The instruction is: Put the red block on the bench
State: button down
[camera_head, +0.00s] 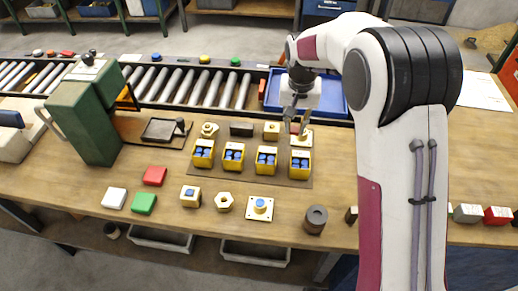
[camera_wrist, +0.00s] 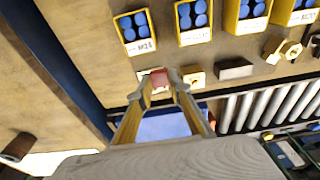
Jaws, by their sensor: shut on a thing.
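My gripper (camera_head: 299,122) hangs over the back of the wooden bench (camera_head: 335,195), near the front edge of the blue tray. In the wrist view my gripper (camera_wrist: 160,80) is shut on a small red block (camera_wrist: 158,77), which shows between its fingertips. In the head view this held block is mostly hidden by the fingers. A separate red block (camera_head: 154,175) lies on the bench at the left, near a white block (camera_head: 114,198) and a green block (camera_head: 143,203). Another red block (camera_head: 497,215) is at the far right.
Several yellow bins (camera_head: 235,156) with blue pieces stand on a brown mat in front of my gripper. Behind are a blue tray (camera_head: 333,95) and a roller conveyor (camera_head: 190,86). A green press (camera_head: 88,125) stands left. A dark cylinder (camera_head: 315,219) stands at the front.

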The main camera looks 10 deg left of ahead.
aim_at(294, 134)
jog(key=shift+f, duration=3.15)
jog(key=shift+f, duration=1.85)
jog(key=shift+f, duration=0.15)
jog(key=c, duration=1.8)
grip_release()
jog(key=shift+c, duration=0.2)
jog(key=r, duration=0.4)
jog(key=s+r, duration=0.1)
jog(key=r, duration=0.6)
jog(key=shift+s+r, duration=0.2)
jog(key=shift+r, duration=0.4)
